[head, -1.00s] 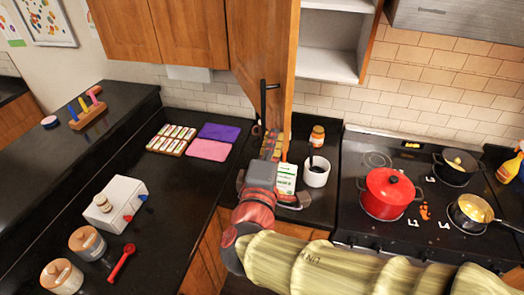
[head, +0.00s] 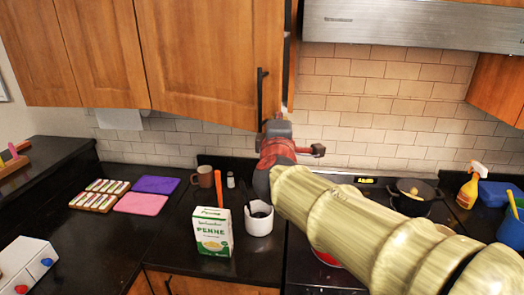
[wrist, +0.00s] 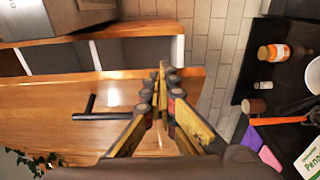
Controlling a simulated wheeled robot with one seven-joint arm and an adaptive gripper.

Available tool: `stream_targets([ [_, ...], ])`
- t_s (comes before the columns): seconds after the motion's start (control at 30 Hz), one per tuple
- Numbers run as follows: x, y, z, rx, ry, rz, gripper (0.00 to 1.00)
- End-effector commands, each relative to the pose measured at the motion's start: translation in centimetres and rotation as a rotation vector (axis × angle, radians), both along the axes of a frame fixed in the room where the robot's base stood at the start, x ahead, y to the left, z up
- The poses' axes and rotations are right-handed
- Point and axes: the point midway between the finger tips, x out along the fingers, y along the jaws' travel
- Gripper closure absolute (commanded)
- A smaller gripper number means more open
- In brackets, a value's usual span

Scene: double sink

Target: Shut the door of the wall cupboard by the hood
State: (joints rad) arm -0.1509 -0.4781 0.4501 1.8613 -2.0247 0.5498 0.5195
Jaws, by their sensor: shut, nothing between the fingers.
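The wooden wall cupboard door (head: 212,60) left of the hood has a black bar handle (head: 261,98). My gripper (head: 279,118) is at the door's lower right corner, just right of the handle. In the wrist view its fingers (wrist: 165,78) are shut and empty, overlapping the door near its free edge and lower corner. I cannot tell whether they touch it.
The steel hood (head: 400,24) is to the right of the door. Below, the counter holds a penne box (head: 212,232), a white pot (head: 259,222) and a brown mug (head: 205,176). The stove with a pan (head: 412,196) is at the right, partly behind my arm.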

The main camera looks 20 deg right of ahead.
Motion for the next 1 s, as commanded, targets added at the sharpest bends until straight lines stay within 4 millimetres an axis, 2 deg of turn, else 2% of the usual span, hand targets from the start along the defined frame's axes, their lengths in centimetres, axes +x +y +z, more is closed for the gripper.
stream_targets([
  [0.03, 1.3, -1.4, -0.8, 0.0, 0.0, -0.009, 1.0],
  [0.1, 2.9, -2.9, -0.8, 0.0, 0.0, -0.012, 1.0],
  [0.4, 9.1, -7.6, -0.5, 0.001, 0.001, -0.011, 1.0],
  [0.7, 13.6, -10.3, -0.2, 0.0, 0.0, -0.01, 1.0],
  [1.0, 15.8, -11.4, -0.1, 0.0, 0.001, -0.008, 1.0],
])
